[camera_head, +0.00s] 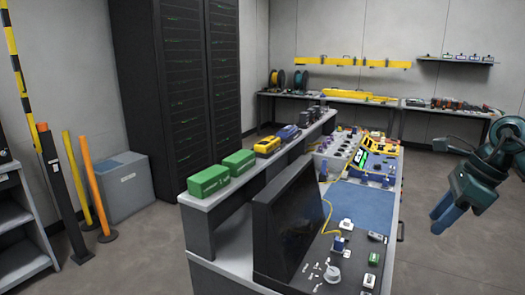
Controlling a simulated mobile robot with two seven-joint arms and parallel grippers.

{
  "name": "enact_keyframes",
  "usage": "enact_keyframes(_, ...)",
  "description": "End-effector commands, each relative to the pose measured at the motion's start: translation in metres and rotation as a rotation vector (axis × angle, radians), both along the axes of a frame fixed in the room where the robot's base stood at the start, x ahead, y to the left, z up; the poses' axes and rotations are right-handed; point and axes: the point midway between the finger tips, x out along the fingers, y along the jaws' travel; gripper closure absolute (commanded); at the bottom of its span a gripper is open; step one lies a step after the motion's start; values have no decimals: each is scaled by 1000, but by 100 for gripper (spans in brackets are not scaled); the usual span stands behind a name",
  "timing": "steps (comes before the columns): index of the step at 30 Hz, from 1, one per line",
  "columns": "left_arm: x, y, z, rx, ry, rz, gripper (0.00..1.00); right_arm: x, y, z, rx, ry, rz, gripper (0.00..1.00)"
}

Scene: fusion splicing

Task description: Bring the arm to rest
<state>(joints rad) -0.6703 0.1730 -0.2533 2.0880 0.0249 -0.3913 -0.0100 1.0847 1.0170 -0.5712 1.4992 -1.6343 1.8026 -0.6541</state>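My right gripper (446,214) hangs in the air at the right side of the head view, with blue fingers pointing down and left. It is to the right of the workbench (395,235) and apart from it. The two fingers overlap from this angle, so I cannot tell whether they are open or shut. No held thing shows at them. My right arm comes in from the right edge. My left arm and gripper are not in view.
The bench carries a dark monitor (288,222), a blue mat (358,205), a yellow device (377,146) and several small parts. Green boxes (208,181) stand on its raised shelf. A tall black rack (180,85) stands behind. The floor (455,265) below the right gripper is clear.

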Motion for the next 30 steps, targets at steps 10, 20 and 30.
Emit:
enact_keyframes(10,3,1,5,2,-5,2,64,-2,146,-65,521,60,48,62)
enact_keyframes(20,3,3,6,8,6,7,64,-39,274,-84,1511,470,-444,62)
enact_keyframes(30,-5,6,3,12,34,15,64,-83,239,-209,2114,1150,-1739,62)
